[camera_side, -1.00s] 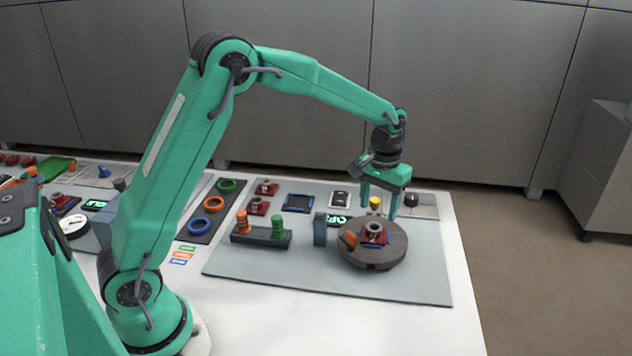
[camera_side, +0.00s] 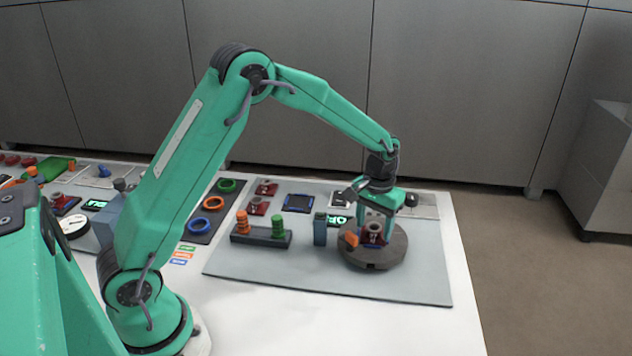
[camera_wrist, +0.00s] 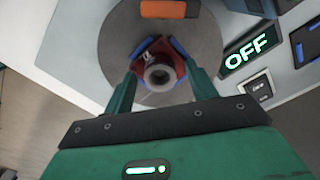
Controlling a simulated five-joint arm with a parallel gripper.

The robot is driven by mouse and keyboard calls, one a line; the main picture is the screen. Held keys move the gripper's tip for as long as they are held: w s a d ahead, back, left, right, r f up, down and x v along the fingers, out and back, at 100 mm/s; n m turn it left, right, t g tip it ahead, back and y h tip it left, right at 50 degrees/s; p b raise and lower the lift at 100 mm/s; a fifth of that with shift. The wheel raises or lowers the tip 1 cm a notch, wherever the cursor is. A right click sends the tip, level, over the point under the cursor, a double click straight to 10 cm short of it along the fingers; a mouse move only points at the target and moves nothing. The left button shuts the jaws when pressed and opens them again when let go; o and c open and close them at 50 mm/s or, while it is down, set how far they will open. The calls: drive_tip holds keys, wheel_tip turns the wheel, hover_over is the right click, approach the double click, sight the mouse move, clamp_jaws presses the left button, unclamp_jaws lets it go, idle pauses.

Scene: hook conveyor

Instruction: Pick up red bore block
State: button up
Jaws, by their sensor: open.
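The red bore block (camera_side: 374,235) sits in a blue-edged holder on the round grey turntable (camera_side: 386,255). In the wrist view the red block (camera_wrist: 158,66) shows a pale round bore facing up, on the turntable (camera_wrist: 205,35). My gripper (camera_side: 377,222) is low over the turntable at the block. In the wrist view its two green fingers (camera_wrist: 162,88) are apart, one on each side of the block's near part. The gripper is open; whether the fingers touch the block cannot be told. The fingers partly hide the block in the side view.
An orange piece (camera_side: 351,239) stands on the turntable left of the block. A blue-grey post (camera_side: 320,229) stands left of the turntable, and a dark rack (camera_side: 262,238) with orange and green pegs lies farther left. The mat's front (camera_side: 330,280) is clear.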

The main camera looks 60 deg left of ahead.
idle(0.4)
clamp_jaws()
drive_tip(key=shift+r, duration=0.1)
drive_tip(key=shift+r, duration=0.5)
wheel_tip(320, 180, up, 3)
drive_tip(key=shift+d+r, duration=0.15)
drive_tip(key=s+d+r, duration=0.6)
drive_tip(key=d, duration=0.3)
drive_tip(key=shift+d+r, duration=0.3)
